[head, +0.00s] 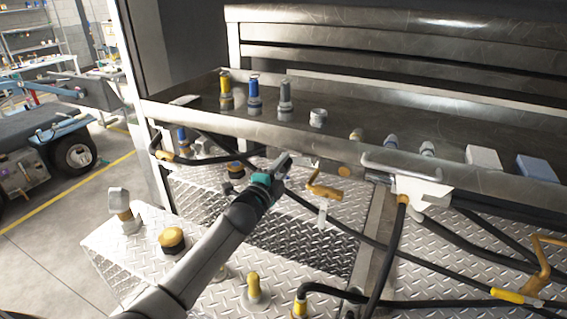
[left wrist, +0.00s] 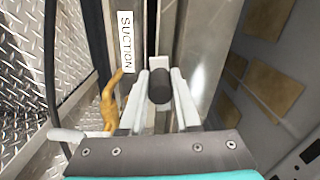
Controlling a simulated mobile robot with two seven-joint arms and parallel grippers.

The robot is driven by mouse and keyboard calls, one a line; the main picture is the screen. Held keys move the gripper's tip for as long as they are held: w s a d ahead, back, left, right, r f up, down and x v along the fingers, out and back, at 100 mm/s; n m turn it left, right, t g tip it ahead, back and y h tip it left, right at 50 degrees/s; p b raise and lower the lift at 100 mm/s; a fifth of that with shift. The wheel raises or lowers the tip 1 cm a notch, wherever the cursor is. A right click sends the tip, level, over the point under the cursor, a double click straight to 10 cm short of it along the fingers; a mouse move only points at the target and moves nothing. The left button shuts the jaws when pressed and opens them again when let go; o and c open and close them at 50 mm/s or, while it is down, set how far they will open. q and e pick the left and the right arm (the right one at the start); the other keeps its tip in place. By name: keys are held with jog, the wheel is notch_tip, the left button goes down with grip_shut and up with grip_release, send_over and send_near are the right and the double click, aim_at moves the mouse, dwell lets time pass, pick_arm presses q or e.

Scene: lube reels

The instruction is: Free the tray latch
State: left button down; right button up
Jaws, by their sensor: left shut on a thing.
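The metal tray (head: 215,118) runs across the back of the bench with bottles standing on it. My left gripper (head: 287,163) reaches in from the lower left to just below the tray's front lip. In the left wrist view, my left gripper (left wrist: 160,95) is shut on a dark cylindrical knob (left wrist: 160,84), with one pale finger on each side. The knob sits in front of a dark slot between metal strips. I cannot tell for sure that the knob is the tray latch, and the gripper hides it in the head view. My right gripper is not in view.
An orange handle (head: 325,187) is close right of my left gripper; an orange handle (left wrist: 112,100) and a "SUCTION" label (left wrist: 125,42) show in the wrist view. Black hoses (head: 393,255) cross below the tray. Fittings stand on the diamond-plate surface (head: 135,250) near my forearm.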

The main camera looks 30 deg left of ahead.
pick_arm(q)
jog(key=shift+d+f+n, duration=0.1)
jog(key=shift+f+n, duration=0.4)
jog(key=shift+n, duration=0.6)
jog(key=shift+f, duration=0.1)
jog(key=c, duration=0.6)
grip_release()
jog(key=s, duration=1)
jog(key=s+d, duration=0.1)
jog(key=s, duration=0.4)
jog(key=shift+s+b, duration=0.15)
jog(key=shift+b, duration=0.2)
